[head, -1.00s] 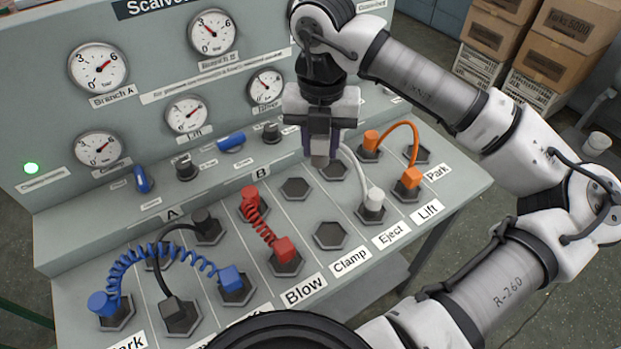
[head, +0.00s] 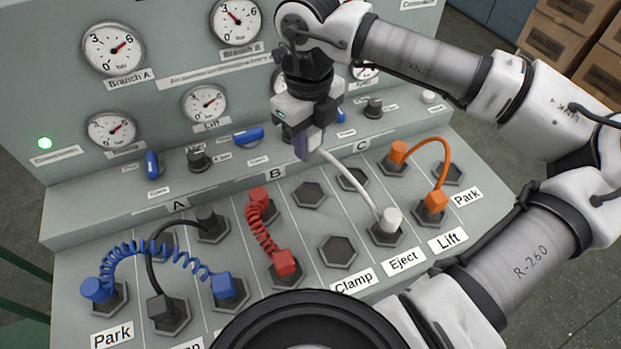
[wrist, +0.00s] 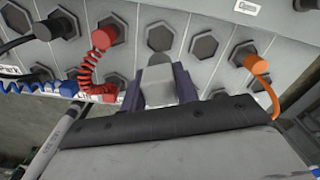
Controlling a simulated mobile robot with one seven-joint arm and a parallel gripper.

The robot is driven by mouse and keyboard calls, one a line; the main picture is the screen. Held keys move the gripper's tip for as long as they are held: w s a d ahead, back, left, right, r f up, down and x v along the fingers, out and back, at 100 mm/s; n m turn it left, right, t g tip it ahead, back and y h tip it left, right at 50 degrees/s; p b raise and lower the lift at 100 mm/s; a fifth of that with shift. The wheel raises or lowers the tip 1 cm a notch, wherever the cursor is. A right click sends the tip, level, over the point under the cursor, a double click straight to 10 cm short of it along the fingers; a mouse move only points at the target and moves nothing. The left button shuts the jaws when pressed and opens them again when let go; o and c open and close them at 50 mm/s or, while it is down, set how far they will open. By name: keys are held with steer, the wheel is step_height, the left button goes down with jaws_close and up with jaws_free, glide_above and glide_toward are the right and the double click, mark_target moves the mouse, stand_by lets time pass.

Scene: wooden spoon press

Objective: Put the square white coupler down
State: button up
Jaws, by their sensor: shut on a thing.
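My gripper (head: 308,145) is above the back row of sockets, near column B. It is shut on the square white coupler (wrist: 158,78), which shows as a pale block between the fingers (wrist: 160,90) in the wrist view. In the head view the fingers mostly hide the coupler. A white hose (head: 355,180) runs from my gripper down to a round white coupler (head: 391,219) seated in the Eject socket. Empty hexagonal sockets include one below my gripper (head: 310,195), one under column C (head: 353,180) and the Clamp one (head: 337,252).
A red coiled hose (head: 262,232) stands left of the empty sockets. An orange hose (head: 435,150) arches at the right, beside an empty socket (head: 447,173). Blue (head: 160,254) and black (head: 165,240) hoses fill the left. Gauges and knobs line the upright panel behind.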

step_height(320, 180, down, 12)
steer(key=shift+f+p, duration=0.2)
steer(key=shift+p, duration=0.55)
steer(key=shift+f+b, duration=0.2)
steer(key=shift+b, duration=0.1)
steer(key=o, duration=1)
steer(key=shift+r, duration=0.1)
step_height(320, 180, up, 12)
steer(key=shift+r+b, duration=0.15)
steer(key=shift+b, duration=0.3)
